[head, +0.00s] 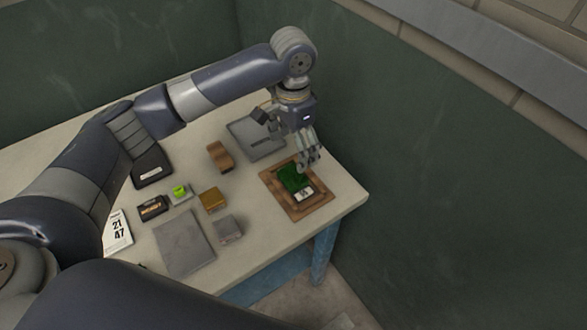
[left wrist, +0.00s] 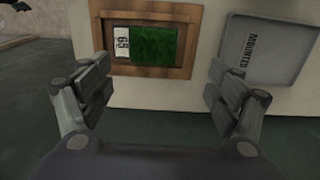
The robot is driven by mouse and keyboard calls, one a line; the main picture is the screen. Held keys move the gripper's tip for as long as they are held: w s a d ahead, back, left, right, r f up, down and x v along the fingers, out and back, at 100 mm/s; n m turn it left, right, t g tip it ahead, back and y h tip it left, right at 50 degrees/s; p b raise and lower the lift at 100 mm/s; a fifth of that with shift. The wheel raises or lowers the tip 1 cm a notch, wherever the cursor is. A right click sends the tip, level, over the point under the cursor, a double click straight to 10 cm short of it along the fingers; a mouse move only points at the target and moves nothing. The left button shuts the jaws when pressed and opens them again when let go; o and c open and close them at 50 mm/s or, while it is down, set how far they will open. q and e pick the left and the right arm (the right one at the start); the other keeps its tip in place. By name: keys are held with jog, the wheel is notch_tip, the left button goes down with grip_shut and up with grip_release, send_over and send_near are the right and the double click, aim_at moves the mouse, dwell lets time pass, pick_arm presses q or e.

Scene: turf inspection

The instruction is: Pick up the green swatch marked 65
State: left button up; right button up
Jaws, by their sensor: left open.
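The green swatch (head: 291,178) lies in a brown wooden frame (head: 273,187) near the table's right corner. A white label beside its green part reads 65 in the left wrist view (left wrist: 122,42), where the green face (left wrist: 154,45) shows whole. My left gripper (head: 309,165) is directly over the swatch's far right side in the head view, pointing down. Its fingers are spread in the left wrist view (left wrist: 155,92), with nothing between them. My right gripper is not in view.
A grey tray (head: 267,151) stands behind the frame; in the left wrist view its marking looks like "MOUNTED" (left wrist: 240,52). A brown curved block (head: 220,157), a gold block (head: 212,200), a grey block (head: 228,230) and a grey plate (head: 184,244) lie to the left. A dark green wall (head: 420,200) rises close on the right.

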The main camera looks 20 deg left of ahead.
aim_at(293, 175)
pick_arm(q)
jog(key=f, duration=0.2)
jog(key=shift+s+d+f, duration=0.1)
jog(key=shift+s+f, duration=0.2)
jog(key=shift+s, duration=0.05)
jog(key=shift+f, duration=0.4)
jog(key=f, duration=0.2)
jog(key=f+p, duration=0.1)
jog(key=f, duration=0.1)
jog(key=shift+s+f, duration=0.1)
jog(key=shift+s, duration=0.3)
jog(key=shift+f, duration=0.2)
jog(key=shift+w, duration=0.1)
jog(key=c, duration=0.8)
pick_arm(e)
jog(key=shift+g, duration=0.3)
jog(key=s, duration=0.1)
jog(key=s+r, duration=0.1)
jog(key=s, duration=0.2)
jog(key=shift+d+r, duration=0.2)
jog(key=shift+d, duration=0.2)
